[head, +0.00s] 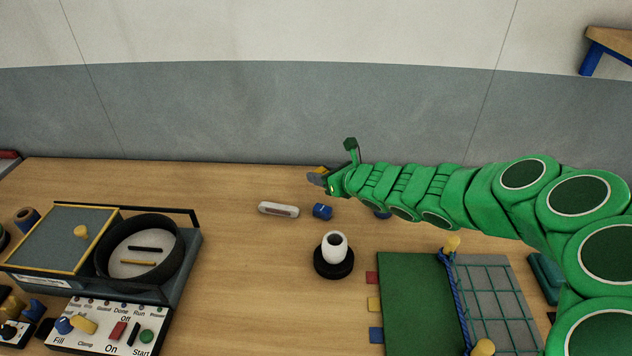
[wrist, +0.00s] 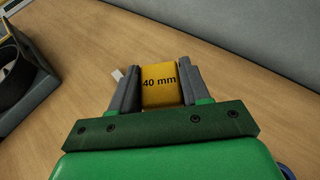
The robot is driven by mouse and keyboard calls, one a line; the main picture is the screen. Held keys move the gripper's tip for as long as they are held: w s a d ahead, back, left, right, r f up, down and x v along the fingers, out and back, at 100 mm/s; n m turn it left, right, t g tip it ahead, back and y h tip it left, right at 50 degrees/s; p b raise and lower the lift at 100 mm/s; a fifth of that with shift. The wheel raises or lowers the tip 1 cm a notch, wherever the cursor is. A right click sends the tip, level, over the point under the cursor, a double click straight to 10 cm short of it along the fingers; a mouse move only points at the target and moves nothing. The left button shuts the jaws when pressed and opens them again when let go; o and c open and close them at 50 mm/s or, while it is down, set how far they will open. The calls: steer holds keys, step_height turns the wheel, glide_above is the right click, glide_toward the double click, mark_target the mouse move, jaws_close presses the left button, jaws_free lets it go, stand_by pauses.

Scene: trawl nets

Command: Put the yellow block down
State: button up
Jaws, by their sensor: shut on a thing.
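My gripper (wrist: 160,85) is shut on the yellow block (wrist: 159,83), which is marked "40 mm" and sits between the two grey fingers. In the head view my gripper (head: 319,178) is over the back part of the wooden table, near the wall. Only a small bit of the yellow block (head: 321,169) shows there, the rest being hidden by the gripper. I cannot tell whether the block touches the table.
A white rounded piece (head: 278,209) and a blue piece (head: 322,211) lie just in front of my gripper. A white cup-like part on a black base (head: 334,254) stands nearer. A machine with a black ring (head: 140,252) is left, a green mat (head: 420,300) right. Bare table lies left of my gripper.

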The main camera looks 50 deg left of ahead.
mark_target(320, 170)
steer(key=a, duration=0.1)
steer(key=w+a+f, duration=0.2)
steer(key=shift+w+a, duration=0.1)
steer(key=shift+a, duration=0.15)
steer(key=w+a+f, duration=0.2)
steer(key=a+f, duration=0.1)
steer(key=w+a+f, duration=0.1)
steer(key=shift+a+f, duration=0.2)
steer(key=shift+w+a+f, duration=0.25)
steer(key=shift+a+f, duration=0.2)
steer(key=shift+f, duration=0.15)
steer(key=shift+w+a+f, duration=0.25)
steer(key=shift+a+f, duration=0.2)
steer(key=shift+f, duration=1.7)
steer(key=shift+f, duration=0.15)
steer(key=o, duration=1.2)
steer(key=shift+c, duration=0.2)
